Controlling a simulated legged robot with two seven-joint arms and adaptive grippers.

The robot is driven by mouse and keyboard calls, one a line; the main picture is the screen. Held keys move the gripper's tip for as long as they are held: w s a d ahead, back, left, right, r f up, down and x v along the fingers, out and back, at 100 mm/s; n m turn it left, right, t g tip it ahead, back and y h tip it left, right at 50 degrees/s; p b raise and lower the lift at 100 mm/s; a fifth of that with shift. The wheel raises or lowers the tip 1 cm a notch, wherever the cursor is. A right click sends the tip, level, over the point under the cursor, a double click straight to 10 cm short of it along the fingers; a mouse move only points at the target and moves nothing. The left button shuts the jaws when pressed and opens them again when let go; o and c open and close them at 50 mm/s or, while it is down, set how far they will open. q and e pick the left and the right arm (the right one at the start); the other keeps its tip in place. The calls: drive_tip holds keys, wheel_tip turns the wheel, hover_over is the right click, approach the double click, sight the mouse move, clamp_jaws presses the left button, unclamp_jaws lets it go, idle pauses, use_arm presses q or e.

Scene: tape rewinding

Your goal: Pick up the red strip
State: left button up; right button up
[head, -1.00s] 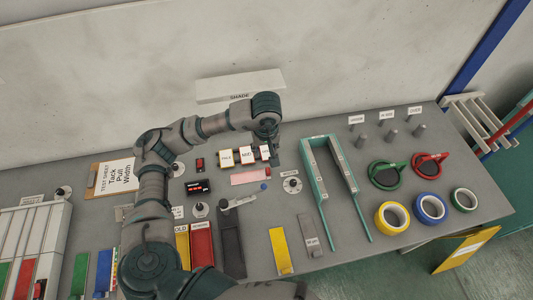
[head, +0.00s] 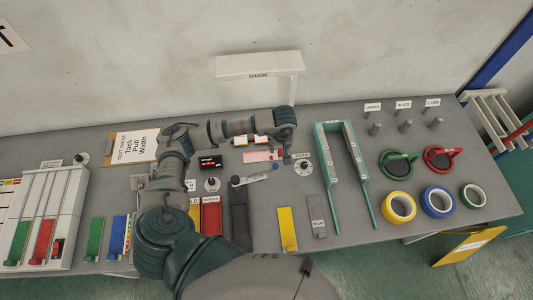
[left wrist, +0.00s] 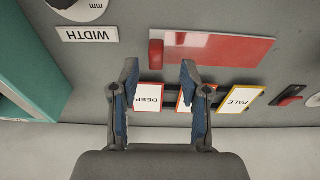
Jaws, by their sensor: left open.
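A pale red strip (head: 262,156) with a darker red end lies flat on the bench; it also shows in the left wrist view as a glossy strip (left wrist: 215,48) with a red block at one end. My left gripper (head: 287,160) is open and empty, close beside the strip's right end in the head view. In the left wrist view its fingers (left wrist: 159,70) are apart, with the red end just beyond them. Other red strips are a labelled one (head: 211,217) at the front and one in the white rack (head: 42,240). My right gripper is out of view.
DEEP (left wrist: 148,98) and PALE (left wrist: 238,99) cards lie beside the strip. The WIDTH dial (head: 302,167) and teal frame (head: 328,170) stand to its right. A grey tool (head: 248,180) lies in front. Tape rolls (head: 400,206) sit farther right.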

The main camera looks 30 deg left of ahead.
use_arm(q)
drive_tip(key=shift+f, duration=0.7)
drive_tip(key=shift+w+d+f, duration=0.1)
drive_tip(key=shift+w+f, duration=0.05)
drive_tip(key=shift+f, duration=0.15)
drive_tip(key=shift+d+f, duration=0.1)
drive_tip(key=shift+d, duration=0.1)
drive_tip(key=c, duration=0.8)
clamp_jaws()
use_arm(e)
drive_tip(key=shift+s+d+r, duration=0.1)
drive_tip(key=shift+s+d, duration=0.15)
use_arm(q)
drive_tip(key=shift+a, duration=0.2)
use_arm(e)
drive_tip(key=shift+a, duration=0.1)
